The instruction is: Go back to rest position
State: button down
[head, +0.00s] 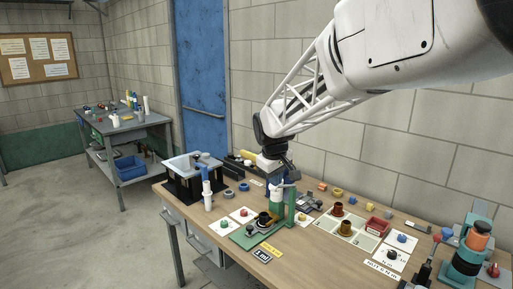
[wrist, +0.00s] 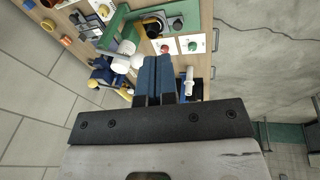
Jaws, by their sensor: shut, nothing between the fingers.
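My gripper (head: 274,180) hangs from my arm over the back left part of the wooden table (head: 315,262) in the head view. In the wrist view its two blue fingers (wrist: 155,64) are together, with nothing seen between them. In the head view the gripper appears close behind a green stand (head: 290,207) and a white cylinder (head: 277,196), which hide part of it. I cannot tell the exact gap. In the wrist view the green stand (wrist: 118,22) and a white round part (wrist: 121,64) lie to the left of the fingers.
A grey sink on a black base (head: 182,190) stands at the table's left end, beside a white and blue upright part (head: 207,190). Several cards with small parts and a divided tray (head: 322,224) cover the middle. A teal and orange device (head: 468,252) stands at right.

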jog(key=s+d+r+m, duration=0.15)
jog(key=s+d, duration=0.25)
jog(key=s, duration=0.5)
jog(key=s+d+r+m, duration=0.15)
jog(key=s+d, duration=0.25)
jog(key=s, duration=0.6)
jog(key=s+d+f+m, duration=0.2)
jog(key=s+f, duration=0.1)
jog(key=s, duration=0.7)
jog(key=s+d+f+m, duration=0.2)
jog(key=s+f+m, duration=0.1)
jog(key=s, duration=0.7)
jog(key=shift+s+d+y, duration=0.2)
jog(key=shift+d+y, duration=0.2)
jog(key=shift+w, duration=0.1)
jog(key=w+a+r+n+g, duration=0.15)
jog(key=w+r, duration=0.45)
jog(key=w, duration=0.7)
jog(key=w+a+r+n, duration=0.25)
jog(key=w+r, duration=0.25)
jog(key=w, duration=0.8)
jog(key=w+a+n+g, duration=0.1)
jog(key=w+a+n, duration=0.1)
jog(key=w, duration=1.1)
jog(key=w+a+n+g+y, duration=0.1)
jog(key=w+a+n, duration=0.2)
jog(key=w, duration=1.1)
jog(key=shift+w+a+f+y, duration=0.25)
jog(key=shift+w+a+y, duration=0.05)
jog(key=shift+a, duration=0.05)
